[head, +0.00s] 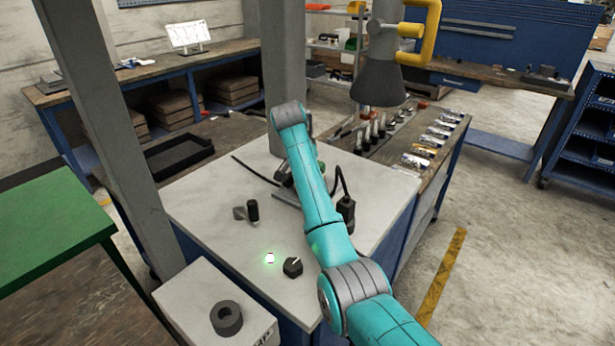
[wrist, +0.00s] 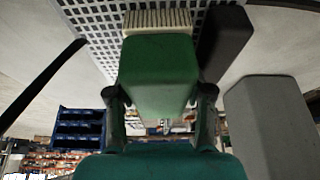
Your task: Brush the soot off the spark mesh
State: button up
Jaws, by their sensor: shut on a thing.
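My gripper (wrist: 160,100) is shut on a green brush (wrist: 158,65), one finger on each side of the block-shaped body. Pale cream bristles (wrist: 157,20) show at the brush's far end in the wrist view. The spark mesh (wrist: 95,25), a light grey grid with dark square holes, lies behind the bristles. The bristles overlap the mesh in the picture; I cannot tell whether they touch it. No soot can be made out for sure. In the head view my arm hides most of the gripper, brush and mesh over the workbench (head: 205,205).
A dark block (wrist: 222,42) and a grey block (wrist: 265,125) stand close right of the brush in the wrist view. On the bench are a black knob (head: 293,267), a green light (head: 270,258) and a black-handled piece (head: 252,210). A grey post (head: 115,130) rises at left.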

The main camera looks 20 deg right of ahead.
jog(key=shift+w+d, duration=0.35)
jog(key=shift+d, duration=0.15)
jog(key=shift+a, duration=0.1)
jog(key=shift+s+a+f, duration=0.15)
jog(key=shift+s+a, duration=0.7)
jog(key=shift+a, duration=0.05)
jog(key=shift+s+a, duration=0.8)
jog(key=shift+a, duration=0.15)
jog(key=shift+w+d, duration=0.85)
jog(key=shift+d, duration=0.1)
